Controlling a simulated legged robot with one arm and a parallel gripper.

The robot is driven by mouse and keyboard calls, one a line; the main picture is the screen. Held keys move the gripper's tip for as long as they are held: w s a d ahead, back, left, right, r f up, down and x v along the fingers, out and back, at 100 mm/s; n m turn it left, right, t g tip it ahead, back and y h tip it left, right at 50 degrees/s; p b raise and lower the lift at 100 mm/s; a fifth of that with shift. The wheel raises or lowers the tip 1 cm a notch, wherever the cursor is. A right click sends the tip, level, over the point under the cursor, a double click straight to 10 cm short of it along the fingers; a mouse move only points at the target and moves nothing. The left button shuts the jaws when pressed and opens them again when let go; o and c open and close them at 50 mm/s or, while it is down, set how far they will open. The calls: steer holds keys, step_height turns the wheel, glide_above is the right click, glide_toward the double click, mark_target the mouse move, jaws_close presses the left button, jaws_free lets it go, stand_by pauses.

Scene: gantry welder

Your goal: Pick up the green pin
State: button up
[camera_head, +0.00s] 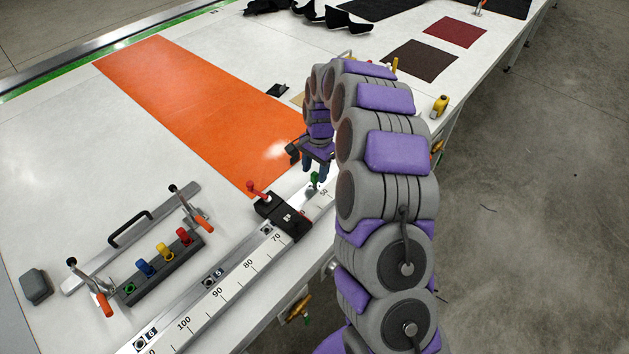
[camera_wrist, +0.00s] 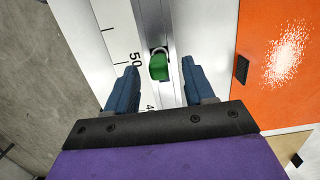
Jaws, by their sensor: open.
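The green pin (camera_wrist: 159,67) stands on the metal rail beside the ruler scale, close to the 50 mark, in the wrist view. It also shows small in the head view (camera_head: 315,178), just below my gripper. My gripper (camera_wrist: 162,72) is open, with one blue finger on each side of the pin. A gap shows between each finger and the pin in the wrist view. The pin's lower part is hidden. In the head view my gripper (camera_head: 316,166) points down over the rail.
A black clamp block with a red handle (camera_head: 283,215) sits on the rail nearby. A dark rack (camera_head: 163,268) holds blue, yellow and red pins at the lower left, between toggle clamps. An orange sheet (camera_head: 200,105) lies beside the rail. The table's edge is close on the right.

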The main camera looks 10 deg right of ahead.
step_height(320, 180, down, 2)
steer(key=shift+s+a+f, duration=0.1)
steer(key=shift+a, duration=0.05)
steer(key=shift+c, duration=0.4)
jaws_close()
